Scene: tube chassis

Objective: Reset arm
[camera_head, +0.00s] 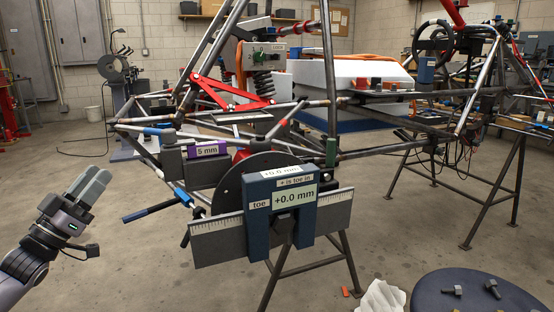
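My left gripper (89,182) is at the lower left, raised above the bare floor and pointing up and to the right. Its two grey fingers look close together, but the angle hides whether there is a gap between them. I see nothing held in it. It is apart from the tube chassis (327,80), which stands to its right. My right gripper and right arm are not in view.
A toe gauge (258,218) reading +0.0 mm hangs at the chassis front, with a ruled plate (220,241) behind it. A dark round stool top (452,306) with bolts (492,288) is at the lower right. Clear floor (145,270) lies around my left gripper.

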